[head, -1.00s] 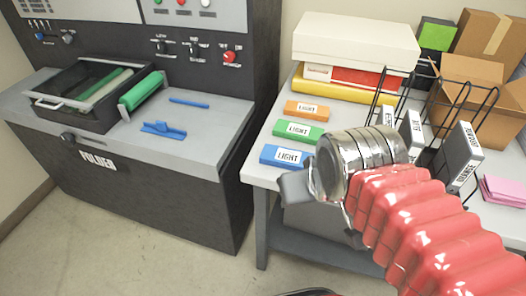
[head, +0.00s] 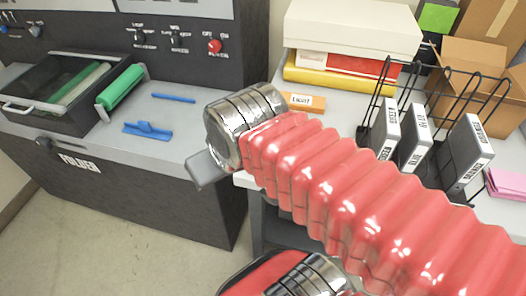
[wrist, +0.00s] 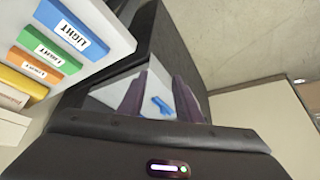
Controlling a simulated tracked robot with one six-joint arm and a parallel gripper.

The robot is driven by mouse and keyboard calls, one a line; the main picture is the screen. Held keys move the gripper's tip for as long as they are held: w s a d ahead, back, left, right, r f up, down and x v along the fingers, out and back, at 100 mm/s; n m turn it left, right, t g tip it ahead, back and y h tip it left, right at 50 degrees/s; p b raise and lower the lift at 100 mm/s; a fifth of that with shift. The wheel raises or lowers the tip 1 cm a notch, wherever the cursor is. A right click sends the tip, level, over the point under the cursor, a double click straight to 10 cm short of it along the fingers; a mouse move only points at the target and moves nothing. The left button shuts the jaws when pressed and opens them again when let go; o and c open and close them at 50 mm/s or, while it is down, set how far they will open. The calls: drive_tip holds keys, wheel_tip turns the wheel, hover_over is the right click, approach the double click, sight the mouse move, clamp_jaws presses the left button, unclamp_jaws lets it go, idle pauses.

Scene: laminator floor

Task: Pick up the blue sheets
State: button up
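The blue block labelled LIGHT (wrist: 72,30), which looks like the blue sheets, lies on the white table at the upper left of the wrist view. In the head view it is hidden behind my red arm. My gripper (wrist: 158,82) is open and empty in the wrist view, its two dark fingers apart. In the head view my gripper (head: 205,168) shows at the left of the table's front corner, between the table and the folder machine. It is apart from the blue block.
Green (wrist: 49,49) and orange (head: 302,102) LIGHT blocks lie beside the blue one. A wire rack (head: 500,82) with labelled binders stands at the right. The folder machine (head: 120,190) stands at the left, with a blue tool (head: 148,130) on top. Open floor lies in front.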

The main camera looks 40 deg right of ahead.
drive_tip(key=shift+w+a, duration=0.1)
drive_tip(key=shift+w, duration=0.4)
drive_tip(key=shift+o, duration=0.5)
drive_tip(key=o, duration=0.3)
drive_tip(key=shift+w+d, duration=0.15)
drive_tip(key=shift+d, duration=0.1)
drive_tip(key=o, duration=0.3)
drive_tip(key=shift+w+d+m+g, duration=0.25)
drive_tip(key=shift+d+m, duration=0.2)
drive_tip(key=shift+m, duration=0.65)
drive_tip(key=o, duration=0.5)
drive_tip(key=d+m, duration=0.2)
drive_tip(key=m, duration=0.1)
drive_tip(key=w+d+m+g, duration=0.1)
drive_tip(key=d+m, duration=0.1)
drive_tip(key=m, duration=0.1)
drive_tip(key=shift+w+d+f, duration=0.1)
drive_tip(key=shift+d+f, duration=0.1)
drive_tip(key=shift+d, duration=0.2)
drive_tip(key=d+m+y, duration=0.1)
drive_tip(key=d+m, duration=0.5)
drive_tip(key=s+d+f+m+y, duration=0.1)
drive_tip(key=d+m, duration=0.6)
drive_tip(key=s+d+m, duration=0.1)
drive_tip(key=d+m, duration=0.6)
drive_tip(key=shift+d+f+g+y, duration=0.15)
drive_tip(key=shift+f+g+y, duration=0.1)
drive_tip(key=shift+y, duration=0.15)
